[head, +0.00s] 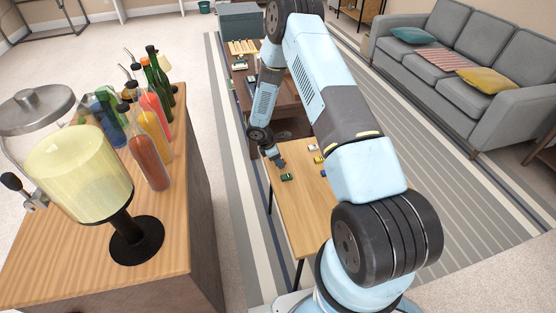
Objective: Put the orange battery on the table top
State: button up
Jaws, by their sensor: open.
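My gripper (280,163) is small in the head view, at the end of my arm, low over the left far part of a light wooden table top (298,205). It is open. A small green item (287,177) lies on the table just below it in the picture. I cannot make out an orange battery; these items are too small to tell, and my arm hides part of the table.
A dark brown table (277,97) with small items stands beyond the gripper. A grey sofa (450,85) is at right. Striped rug (455,185) between is clear.

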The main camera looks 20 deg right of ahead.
jog(key=v, duration=1.2)
jog(key=s+d+r+m+t, duration=0.1)
jog(key=s+d+r+m, duration=0.15)
jog(key=r, duration=0.85)
jog(key=s+d+r+m, duration=0.1)
jog(key=s+r+m, duration=0.25)
jog(key=r, duration=0.75)
jog(key=s+d+r+m+t, duration=0.1)
jog(key=s+d+r+m, duration=0.2)
jog(key=r, duration=0.8)
jog(key=s+r+m+t+y, duration=0.1)
jog(key=s+r+m, duration=0.3)
jog(key=s, duration=1)
jog(key=s+r+m+t+y, duration=0.2)
jog(key=s+r+m, duration=0.3)
jog(key=s+r, duration=0.6)
jog(key=shift+s+a+t+y, duration=0.35)
jog(key=shift+s+y, duration=0.35)
jog(key=shift+s, duration=0.85)
